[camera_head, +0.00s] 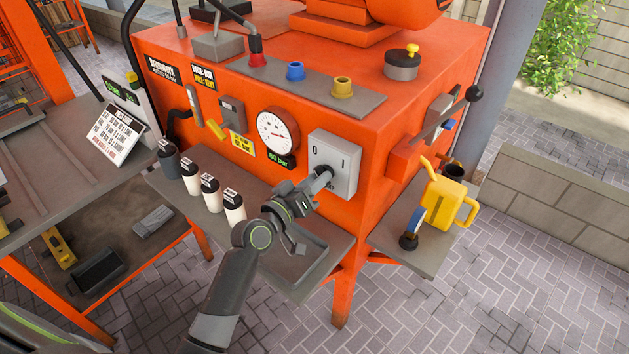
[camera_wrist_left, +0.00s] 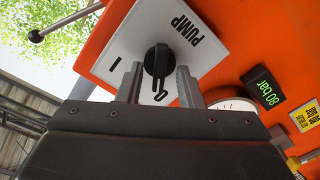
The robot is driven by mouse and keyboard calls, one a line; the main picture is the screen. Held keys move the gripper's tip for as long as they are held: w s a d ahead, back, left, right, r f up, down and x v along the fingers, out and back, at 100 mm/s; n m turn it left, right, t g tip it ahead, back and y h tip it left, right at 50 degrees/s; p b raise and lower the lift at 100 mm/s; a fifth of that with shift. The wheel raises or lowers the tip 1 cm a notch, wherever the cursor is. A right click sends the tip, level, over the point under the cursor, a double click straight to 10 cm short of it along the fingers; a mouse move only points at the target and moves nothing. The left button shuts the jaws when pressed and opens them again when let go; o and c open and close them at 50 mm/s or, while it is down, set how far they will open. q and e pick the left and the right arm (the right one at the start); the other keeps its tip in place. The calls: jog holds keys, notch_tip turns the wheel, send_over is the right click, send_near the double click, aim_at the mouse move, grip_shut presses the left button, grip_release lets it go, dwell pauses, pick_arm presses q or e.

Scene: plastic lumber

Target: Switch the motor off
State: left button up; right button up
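A grey switch box (camera_head: 346,150) marked O and I is on the front of the orange machine (camera_head: 380,105). In the left wrist view its white plate (camera_wrist_left: 135,42) reads PUMP, with a black rotary knob (camera_wrist_left: 157,60) in the middle. One end of the knob lies toward the O mark. My left gripper (camera_head: 322,178) is right at the box. In the wrist view its fingers (camera_wrist_left: 159,88) are apart, one on each side of the knob; I cannot tell whether they touch it. No label reading motor is legible. My right gripper is not in view.
A pressure gauge (camera_head: 277,132) and a smaller grey switch (camera_head: 231,112) are left of the box. A shelf (camera_head: 262,235) below holds several capped cups (camera_head: 211,192). A black-knobbed lever (camera_head: 445,116) sticks out at right, above a yellow can (camera_head: 445,197).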

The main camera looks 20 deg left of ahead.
pick_arm(q)
jog(key=b+v, duration=0.3)
jog(key=v, duration=1.4)
jog(key=shift+s+b, duration=0.2)
jog(key=shift+b, duration=0.1)
